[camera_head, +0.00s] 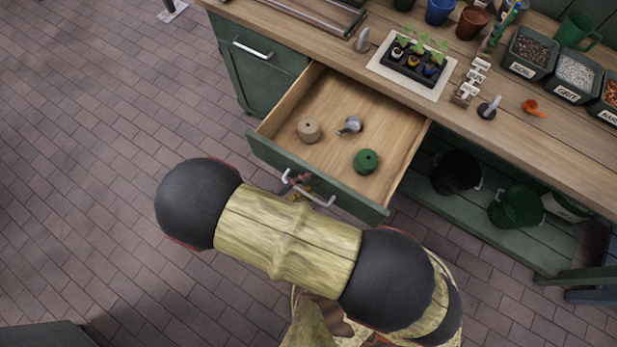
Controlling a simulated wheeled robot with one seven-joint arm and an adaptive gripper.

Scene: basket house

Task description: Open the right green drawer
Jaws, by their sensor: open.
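The right green drawer (366,204) stands well pulled out from under the wooden bench top, showing its bare wood inside. Its metal bar handle (322,200) is on the front panel. My gripper (298,186) is at the left part of the handle, mostly hidden behind my arm. Its jaws are open; I cannot tell whether they touch the handle. In the drawer lie a tan spool (308,131), a green spool (366,161) and a small grey metal item (350,125).
A shut green front (262,75) with a bar handle is to the left. The bench top (417,104) holds a seedling tray (411,65), pots and labelled bins. Dark and green buckets (515,208) stand on the lower shelf. The brick floor (90,150) is clear at left.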

